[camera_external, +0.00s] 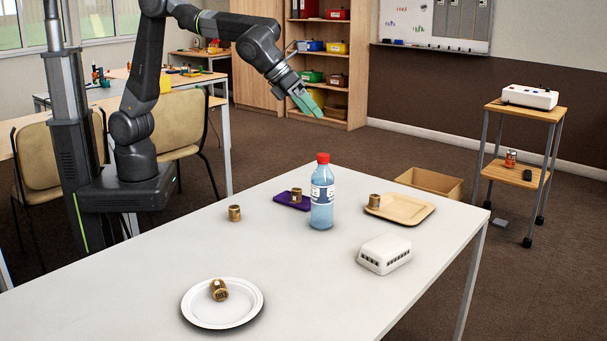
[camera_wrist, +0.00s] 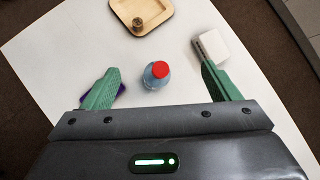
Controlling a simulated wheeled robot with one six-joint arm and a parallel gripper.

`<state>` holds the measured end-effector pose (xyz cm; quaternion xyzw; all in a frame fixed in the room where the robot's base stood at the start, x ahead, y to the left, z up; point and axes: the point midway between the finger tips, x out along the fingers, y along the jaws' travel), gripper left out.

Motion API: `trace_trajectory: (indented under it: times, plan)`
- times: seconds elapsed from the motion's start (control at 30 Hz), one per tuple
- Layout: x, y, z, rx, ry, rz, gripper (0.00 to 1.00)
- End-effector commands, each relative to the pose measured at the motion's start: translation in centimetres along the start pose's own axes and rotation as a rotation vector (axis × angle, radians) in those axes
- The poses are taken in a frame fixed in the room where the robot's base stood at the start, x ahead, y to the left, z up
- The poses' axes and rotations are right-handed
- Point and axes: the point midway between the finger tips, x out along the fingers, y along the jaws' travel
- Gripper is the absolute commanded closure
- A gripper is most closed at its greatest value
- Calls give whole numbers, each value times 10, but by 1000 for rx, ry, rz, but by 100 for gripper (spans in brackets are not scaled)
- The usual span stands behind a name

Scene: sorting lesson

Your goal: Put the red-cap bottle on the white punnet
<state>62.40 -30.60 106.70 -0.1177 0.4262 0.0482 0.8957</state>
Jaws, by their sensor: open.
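The red-cap bottle (camera_external: 322,205), clear blue with a white label, stands upright on the white table. In the wrist view the bottle (camera_wrist: 155,76) is seen from above, between the green fingers and apart from them. The white punnet (camera_external: 385,254) is a small box, apparently upside down with its slotted sides down, right of the bottle. In the wrist view the punnet (camera_wrist: 226,42) is partly hidden by the right finger. My gripper (camera_external: 307,103) is open and empty, high above the table's far side.
A brass cylinder lies on a white plate (camera_external: 196,304); another stands on the table (camera_external: 300,290). A purple pad (camera_external: 281,200) and a tan tray (camera_external: 418,215) each carry one beside the bottle. The table's front middle is clear.

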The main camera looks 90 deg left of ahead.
Motion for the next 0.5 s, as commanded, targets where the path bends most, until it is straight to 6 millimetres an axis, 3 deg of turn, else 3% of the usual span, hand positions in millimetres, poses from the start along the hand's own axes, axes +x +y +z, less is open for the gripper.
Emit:
trace_trajectory:
  times: [0.2, 0.5]
  plan:
    - [11, 17, 19, -351, -135, -96, 18]
    - [13, 34, 41, -857, -233, -344, 18]
